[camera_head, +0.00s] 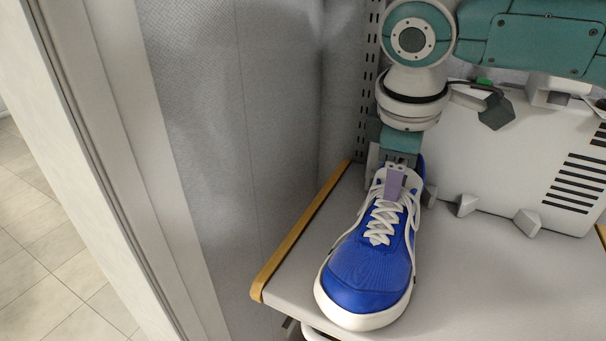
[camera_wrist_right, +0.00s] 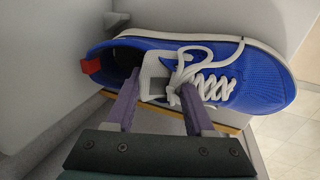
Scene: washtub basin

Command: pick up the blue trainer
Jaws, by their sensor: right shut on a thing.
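The blue trainer (camera_head: 368,262) has white laces and a white sole. It sits on a grey shelf (camera_head: 470,300), toe towards the camera. My right gripper (camera_head: 394,186) reaches down to it from above and behind. In the right wrist view the trainer (camera_wrist_right: 255,80) lies across the upper part, with a red tab at its heel. My right gripper's purple fingers (camera_wrist_right: 158,92) are at its opening, on either side of the white tongue, and shut on the trainer. The fingertips partly hide the tongue and laces. My left gripper is not in view.
A white box with black slots (camera_head: 530,165) stands behind and right of the trainer. Small grey wedge blocks (camera_head: 467,205) sit along its foot. The shelf has a wooden left edge (camera_head: 300,235), with a grey panel (camera_head: 215,130) beyond. The shelf's front right is clear.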

